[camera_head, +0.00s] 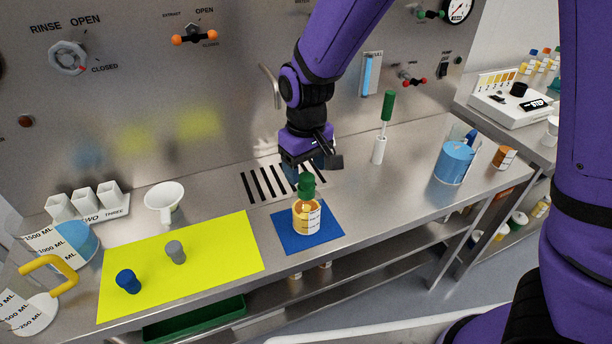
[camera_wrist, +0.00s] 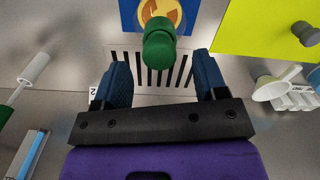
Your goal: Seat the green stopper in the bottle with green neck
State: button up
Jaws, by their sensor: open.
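The bottle (camera_head: 307,222) holds amber liquid, has a white label and stands upright on a blue mat (camera_head: 282,226). The green stopper (camera_head: 306,181) is on top of its green neck, with green on green, so I cannot tell how deep it sits. My gripper (camera_head: 318,163) is open and empty, just above and behind the stopper. In the wrist view the stopper (camera_wrist: 159,51) lies ahead, between the lines of the two blue fingers (camera_wrist: 160,62), with gaps at both sides and no contact visible. The bottle's amber body (camera_wrist: 158,10) is partly hidden behind it.
A yellow mat (camera_head: 205,245) carries a blue stopper (camera_head: 128,281) and a grey stopper (camera_head: 176,252). A white funnel (camera_head: 165,199) stands behind it. A green-handled brush (camera_head: 386,108) and a blue-filled beaker (camera_head: 455,160) stand to the right. The steel panel is close behind.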

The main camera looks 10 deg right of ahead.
aim_at(307, 176)
notch_tip(307, 176, up, 7)
jog(key=shift+r, duration=0.2)
dwell(0.4)
jog(key=s+d+r+m+t, duration=0.1)
jog(key=s+d+r, duration=0.2)
jog(key=d+r, duration=0.25)
jog(key=s+d+r+m+t+y, duration=0.1)
jog(key=s+d+r+m, duration=0.1)
jog(key=s+d+r, duration=0.35)
jog(key=s+d+r+m+t, duration=0.1)
jog(key=d+r, duration=0.2)
jog(key=d, duration=0.5)
jog(key=s+d+r+m+t+h, duration=0.1)
jog(key=s+d+m+t, duration=0.1)
jog(key=s+d, duration=0.3)
jog(key=shift+s+d, duration=0.3)
jog(key=shift+s, duration=1.75)
jog(key=shift+r, duration=0.1)
